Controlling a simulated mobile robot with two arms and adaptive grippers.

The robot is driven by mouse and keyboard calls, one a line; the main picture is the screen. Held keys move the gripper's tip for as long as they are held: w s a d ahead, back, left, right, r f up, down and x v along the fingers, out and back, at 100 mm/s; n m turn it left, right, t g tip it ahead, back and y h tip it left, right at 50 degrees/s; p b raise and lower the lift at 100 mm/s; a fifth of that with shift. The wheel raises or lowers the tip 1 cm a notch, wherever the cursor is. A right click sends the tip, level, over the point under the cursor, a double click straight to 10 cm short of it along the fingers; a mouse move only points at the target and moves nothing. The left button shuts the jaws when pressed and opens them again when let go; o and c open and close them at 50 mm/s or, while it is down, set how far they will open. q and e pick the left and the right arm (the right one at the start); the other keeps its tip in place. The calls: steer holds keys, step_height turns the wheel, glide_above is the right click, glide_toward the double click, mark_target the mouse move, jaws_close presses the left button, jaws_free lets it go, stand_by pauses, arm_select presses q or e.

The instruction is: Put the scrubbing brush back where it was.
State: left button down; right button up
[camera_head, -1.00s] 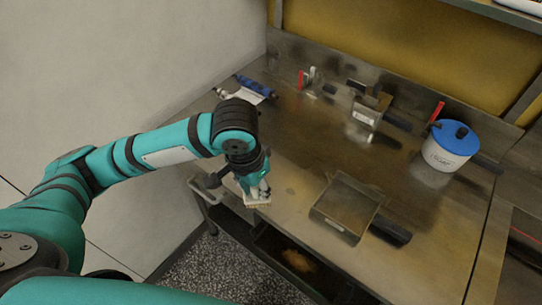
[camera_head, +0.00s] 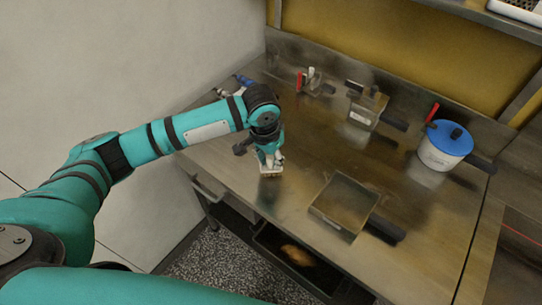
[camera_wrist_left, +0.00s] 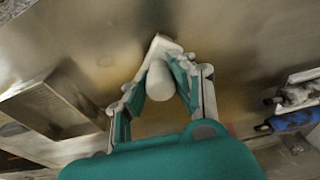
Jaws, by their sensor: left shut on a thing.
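My left gripper (camera_head: 268,156) is shut on the scrubbing brush (camera_head: 271,171), pointing down over the left part of the metal worktop (camera_head: 290,190). The brush has a pale head, low over the worktop; I cannot tell whether it touches. In the left wrist view the white rounded handle of the brush (camera_wrist_left: 160,80) sits between the fingers of the left gripper (camera_wrist_left: 158,92). The bristles are hidden there. My right gripper is not in view.
A shallow square pan (camera_head: 343,203) lies front right of the brush. A metal box (camera_head: 367,108), a blue-lidded pot (camera_head: 443,150) and red-handled tools (camera_head: 300,84) stand farther back. A blue item (camera_wrist_left: 293,121) lies behind my arm. Worktop between brush and pan is clear.

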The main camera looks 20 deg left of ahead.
mark_target(267, 170)
arm_select(q)
steer(key=shift+f, duration=0.15)
steer(key=c, duration=1.1)
jaws_free()
step_height(267, 170, up, 12)
steer(key=s+b, duration=0.1)
steer(key=shift+s+a, duration=0.3)
steer(key=shift+s, duration=0.05)
